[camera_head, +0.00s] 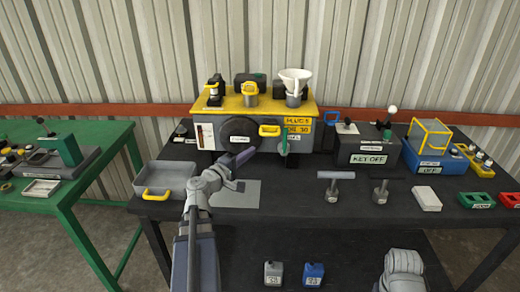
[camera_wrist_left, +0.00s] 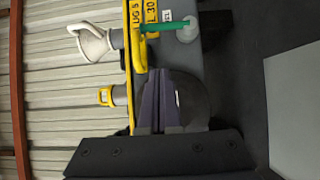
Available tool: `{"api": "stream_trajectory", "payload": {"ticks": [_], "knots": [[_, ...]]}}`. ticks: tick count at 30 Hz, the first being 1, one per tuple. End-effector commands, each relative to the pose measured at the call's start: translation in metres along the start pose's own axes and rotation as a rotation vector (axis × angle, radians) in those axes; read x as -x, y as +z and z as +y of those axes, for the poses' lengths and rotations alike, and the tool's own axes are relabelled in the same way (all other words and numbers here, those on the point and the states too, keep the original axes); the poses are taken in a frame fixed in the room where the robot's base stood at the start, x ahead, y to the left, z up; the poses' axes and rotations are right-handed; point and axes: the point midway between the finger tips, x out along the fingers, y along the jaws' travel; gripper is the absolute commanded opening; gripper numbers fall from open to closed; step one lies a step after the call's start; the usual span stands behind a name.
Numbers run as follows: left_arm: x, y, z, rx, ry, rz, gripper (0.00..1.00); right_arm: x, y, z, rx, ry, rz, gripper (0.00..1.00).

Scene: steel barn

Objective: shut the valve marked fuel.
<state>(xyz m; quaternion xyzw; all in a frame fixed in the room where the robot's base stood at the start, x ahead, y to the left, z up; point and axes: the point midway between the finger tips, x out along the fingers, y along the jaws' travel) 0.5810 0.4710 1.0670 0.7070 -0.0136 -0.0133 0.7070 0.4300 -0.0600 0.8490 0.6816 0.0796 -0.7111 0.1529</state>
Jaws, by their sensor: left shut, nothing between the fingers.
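A green lever (camera_head: 284,141) stands roughly upright on the front of the yellow-topped engine unit (camera_head: 268,108), right of a yellow handle. A small label sits beside it, too small to read surely; I cannot confirm it says fuel. In the left wrist view, turned sideways, the green lever (camera_wrist_left: 165,27) shows at the top with a round grey boss (camera_wrist_left: 188,31). My left gripper (camera_head: 246,155) is shut and empty, left of the lever and apart from it. Its closed fingers (camera_wrist_left: 158,78) show before the unit's dark round cover (camera_wrist_left: 196,100). My right gripper is out of the picture.
A yellow handle (camera_head: 269,130) juts out left of the lever. A grey tray (camera_head: 168,180) is at the bench's left. A grey mat (camera_head: 236,199) lies in front.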

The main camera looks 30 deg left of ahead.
Motion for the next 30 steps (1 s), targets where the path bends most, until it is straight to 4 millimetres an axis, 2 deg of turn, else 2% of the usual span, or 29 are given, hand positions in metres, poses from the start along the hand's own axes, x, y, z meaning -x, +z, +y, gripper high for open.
{"api": "stream_trajectory", "payload": {"ticks": [6,13,21,30], "knots": [[-0.047,-0.001,0.0,0.0,0.0,-0.005,0.0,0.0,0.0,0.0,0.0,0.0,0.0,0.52],[-0.092,-0.001,0.0,0.0,0.0,-0.004,0.0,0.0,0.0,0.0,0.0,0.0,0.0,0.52],[-0.111,0.025,0.0,0.0,0.0,-0.003,0.0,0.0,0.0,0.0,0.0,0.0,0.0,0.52],[-0.116,0.029,0.0,-0.001,0.0,0.0,0.0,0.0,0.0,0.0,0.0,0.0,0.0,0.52]]}}
